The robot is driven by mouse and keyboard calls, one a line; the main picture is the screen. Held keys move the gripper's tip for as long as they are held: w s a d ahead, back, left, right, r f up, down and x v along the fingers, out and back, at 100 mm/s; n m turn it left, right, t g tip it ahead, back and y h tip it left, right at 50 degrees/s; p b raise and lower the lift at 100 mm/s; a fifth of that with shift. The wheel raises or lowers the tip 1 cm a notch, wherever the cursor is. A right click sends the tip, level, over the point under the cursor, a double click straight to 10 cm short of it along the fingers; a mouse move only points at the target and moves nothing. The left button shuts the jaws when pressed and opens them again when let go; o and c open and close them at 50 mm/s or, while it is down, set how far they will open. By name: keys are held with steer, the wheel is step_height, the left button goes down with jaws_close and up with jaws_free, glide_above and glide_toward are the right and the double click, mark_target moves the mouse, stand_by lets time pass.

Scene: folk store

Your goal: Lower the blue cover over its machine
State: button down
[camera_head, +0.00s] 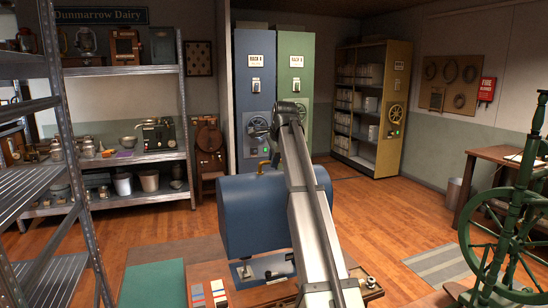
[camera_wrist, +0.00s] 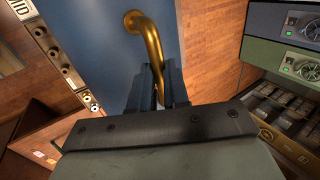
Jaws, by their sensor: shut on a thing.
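A brass handle (camera_head: 263,166) stands at the top of the cover. In the wrist view, my gripper (camera_wrist: 161,82) is shut on the curved brass handle (camera_wrist: 147,32), with the cover's blue face (camera_wrist: 100,40) behind it. In the head view my arm hides the gripper and part of the cover's right side.
Coloured strips (camera_head: 208,294) lie on the bench at the left. Blue and green racks (camera_head: 295,70) stand behind the cover, and metal shelving (camera_head: 45,150) is at the left.

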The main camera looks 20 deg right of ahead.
mark_target(275, 175)
stand_by(0.4)
steer(key=shift+f, duration=4.05)
steer(key=shift+f, duration=2.55)
steer(key=shift+f, duration=1.1)
steer(key=c, duration=1)
jaws_free()
steer(key=shift+c, duration=0.2)
steer(key=shift+f, duration=0.1)
